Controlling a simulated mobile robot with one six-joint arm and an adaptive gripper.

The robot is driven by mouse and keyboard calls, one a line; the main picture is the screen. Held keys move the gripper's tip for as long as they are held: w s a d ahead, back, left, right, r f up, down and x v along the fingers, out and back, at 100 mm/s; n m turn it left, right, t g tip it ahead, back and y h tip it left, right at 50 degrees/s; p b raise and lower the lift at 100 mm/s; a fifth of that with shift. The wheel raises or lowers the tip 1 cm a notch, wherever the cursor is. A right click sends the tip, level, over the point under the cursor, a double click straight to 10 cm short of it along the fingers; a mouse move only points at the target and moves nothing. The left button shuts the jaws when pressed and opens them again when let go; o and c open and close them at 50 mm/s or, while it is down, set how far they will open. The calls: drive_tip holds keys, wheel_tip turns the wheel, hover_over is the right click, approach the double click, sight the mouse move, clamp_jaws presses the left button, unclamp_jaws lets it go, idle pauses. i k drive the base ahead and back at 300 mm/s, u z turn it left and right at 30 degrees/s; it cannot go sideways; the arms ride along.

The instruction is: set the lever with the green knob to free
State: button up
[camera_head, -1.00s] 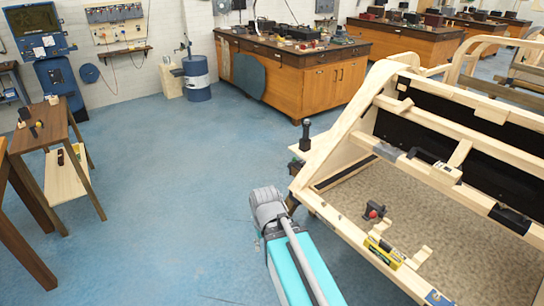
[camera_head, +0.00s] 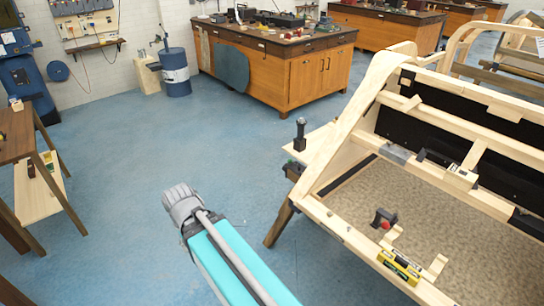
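No lever with a clearly green knob can be made out. A black upright lever (camera_head: 300,136) stands on a small shelf at the left side of the wooden bodyframe (camera_head: 358,110), with a small dark greenish part (camera_head: 291,170) below it. A small dark device with a red knob (camera_head: 384,219) sits on the bodyframe's front rail. A yellow block with dark green markings (camera_head: 399,266) is on the same rail, to its right. My arm, teal with a grey joint, reaches up from the bottom, left of the bodyframe. My gripper cannot be seen.
Blue floor is open left of the bodyframe. A wooden table (camera_head: 16,135) stands at the left edge. A workbench (camera_head: 275,70) and a blue drum (camera_head: 175,75) stand behind. A slanted wooden leg (camera_head: 279,224) stands under the shelf, right of my arm.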

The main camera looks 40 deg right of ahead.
sight(290, 161)
drive_tip(key=z, duration=0.05)
drive_tip(key=i, duration=0.75)
drive_tip(key=z, duration=0.65)
drive_tip(key=i, duration=0.7)
drive_tip(key=z, duration=0.45)
drive_tip(key=k, duration=0.95)
drive_tip(key=z, duration=0.1)
drive_tip(key=i, duration=0.7)
drive_tip(key=z, duration=0.05)
